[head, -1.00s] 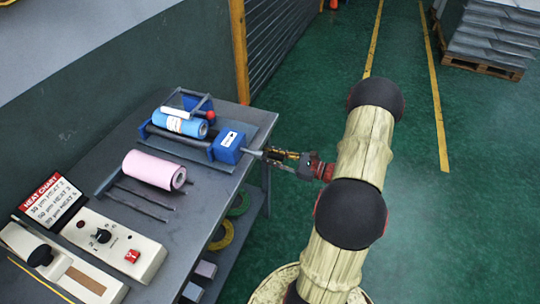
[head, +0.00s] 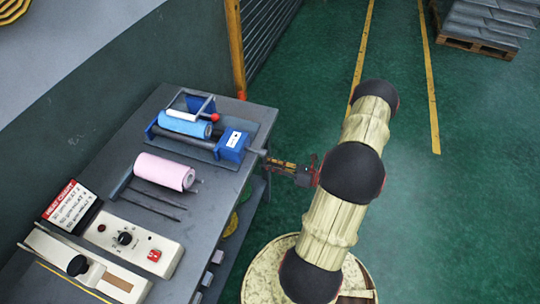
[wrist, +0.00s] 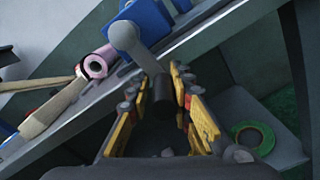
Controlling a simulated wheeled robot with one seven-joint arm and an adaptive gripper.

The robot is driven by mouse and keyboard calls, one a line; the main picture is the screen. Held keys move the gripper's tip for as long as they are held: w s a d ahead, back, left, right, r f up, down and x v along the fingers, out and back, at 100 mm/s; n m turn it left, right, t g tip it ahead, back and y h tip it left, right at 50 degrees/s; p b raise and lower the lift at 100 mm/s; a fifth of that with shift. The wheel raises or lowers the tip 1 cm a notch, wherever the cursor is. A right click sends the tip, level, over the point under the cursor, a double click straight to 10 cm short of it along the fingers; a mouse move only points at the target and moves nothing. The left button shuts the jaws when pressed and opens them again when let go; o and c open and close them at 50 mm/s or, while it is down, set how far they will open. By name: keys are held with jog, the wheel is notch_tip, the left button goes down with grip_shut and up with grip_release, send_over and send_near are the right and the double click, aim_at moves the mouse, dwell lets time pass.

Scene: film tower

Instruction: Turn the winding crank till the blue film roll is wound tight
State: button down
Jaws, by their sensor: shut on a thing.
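The blue film roll (head: 187,124) sits on the winder (head: 205,152) at the back of the bench, below a frame with a red knob. How tight its film is cannot be told. A blue box (head: 234,146) at the winder's right end carries the winding crank (head: 258,152); in the wrist view its grey arm (wrist: 138,48) runs down to a black handle (wrist: 163,98). My gripper (head: 270,161) is shut on that handle beside the bench's right edge. In the wrist view, my gripper's yellow fingers (wrist: 178,100) stand on both sides of the handle.
A pink roll (head: 165,171) and thin rods (head: 157,200) lie in front of the winder. A heat chart (head: 69,203), a control box (head: 128,240) and a sealer (head: 85,268) stand nearer. A green ring (wrist: 253,138) is on the lower shelf.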

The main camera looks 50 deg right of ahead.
jog(key=m, duration=0.1)
jog(key=m+p, duration=0.1)
jog(key=a+p, duration=0.1)
jog(key=shift+s+a+r+m, duration=0.1)
jog(key=shift+s+r+m, duration=0.2)
jog(key=shift+m, duration=0.1)
jog(key=m+p, duration=0.1)
jog(key=a+m+p, duration=0.1)
jog(key=m, duration=0.1)
jog(key=s+a+r+m+p, duration=0.1)
jog(key=p, duration=0.1)
jog(key=shift+a+m, duration=0.15)
jog(key=shift+m, duration=0.15)
jog(key=shift+s+a+r+m+p, duration=0.15)
jog(key=shift+a+r+m+p, duration=0.35)
jog(key=shift+m+p, duration=0.55)
jog(key=shift+s+a+r+m+p, duration=0.2)
jog(key=shift+a+r+m+p, duration=0.3)
jog(key=shift+m, duration=1)
jog(key=shift+s+a+r+m+p, duration=0.15)
jog(key=shift+a+r+m+p, duration=0.25)
jog(key=shift+m+p, duration=0.75)
jog(key=shift+d+r, duration=0.1)
jog(key=c, duration=1.8)
grip_release()
jog(key=shift+c, duration=0.2)
jog(key=shift+o, duration=0.5)
jog(key=shift+o, duration=0.3)
